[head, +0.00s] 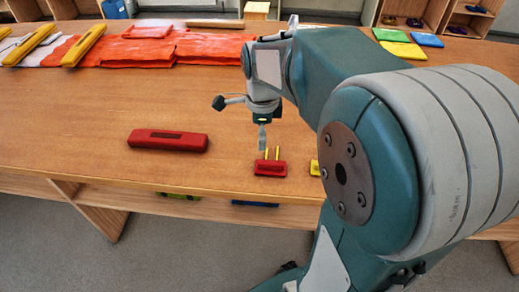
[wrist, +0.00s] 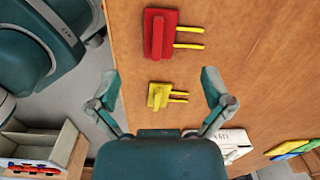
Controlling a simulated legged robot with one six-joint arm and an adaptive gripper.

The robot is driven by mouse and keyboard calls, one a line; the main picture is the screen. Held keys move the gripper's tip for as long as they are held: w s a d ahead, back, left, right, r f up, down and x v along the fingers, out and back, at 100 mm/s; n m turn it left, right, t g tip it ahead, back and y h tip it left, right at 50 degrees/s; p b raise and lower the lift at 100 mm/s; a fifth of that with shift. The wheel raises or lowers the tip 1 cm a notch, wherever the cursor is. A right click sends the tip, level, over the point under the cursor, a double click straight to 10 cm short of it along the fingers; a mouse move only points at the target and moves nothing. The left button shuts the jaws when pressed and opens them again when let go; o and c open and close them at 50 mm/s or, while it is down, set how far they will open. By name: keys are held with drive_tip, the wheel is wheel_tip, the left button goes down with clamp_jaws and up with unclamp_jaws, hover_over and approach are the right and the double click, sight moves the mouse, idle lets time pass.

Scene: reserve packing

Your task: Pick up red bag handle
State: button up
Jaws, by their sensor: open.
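A red handle piece (head: 270,168) with two yellow prongs lies near the table's front edge, below my gripper in the head view. It also shows in the wrist view (wrist: 158,35), at the top, beyond my fingertips. My gripper (head: 262,137) points down above the table, apart from the red piece. In the wrist view my gripper (wrist: 161,85) is open, with its fingers spread wide and nothing held. A smaller yellow piece (wrist: 157,96) with two prongs shows between the fingers. In the head view my arm partly hides this yellow piece (head: 314,167).
A long red case (head: 168,140) lies left of my gripper. Orange and white bags (head: 150,48) with yellow bars lie at the back left. Coloured flat pieces (head: 402,49) lie at the back right. The wooden table (head: 80,120) is clear at front left.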

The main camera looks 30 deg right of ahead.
drive_tip(key=shift+w+d+f+m, duration=0.1)
drive_tip(key=shift+w+f+m, duration=0.35)
drive_tip(key=shift+m, duration=0.35)
hover_over(262, 162)
drive_tip(key=f, duration=0.5)
drive_tip(key=shift+w+d, duration=0.25)
drive_tip(key=shift+d, duration=0.1)
drive_tip(key=f, duration=0.4)
drive_tip(key=shift+s+a+f, duration=0.15)
drive_tip(key=shift+a+f, duration=0.25)
drive_tip(key=shift+d+f, duration=0.15)
drive_tip(key=shift+f, duration=0.25)
drive_tip(key=shift+d, duration=0.1)
drive_tip(key=shift+c, duration=0.3)
drive_tip(key=c, duration=0.9)
drive_tip(key=shift+s, duration=0.1)
drive_tip(key=shift+c, duration=0.2)
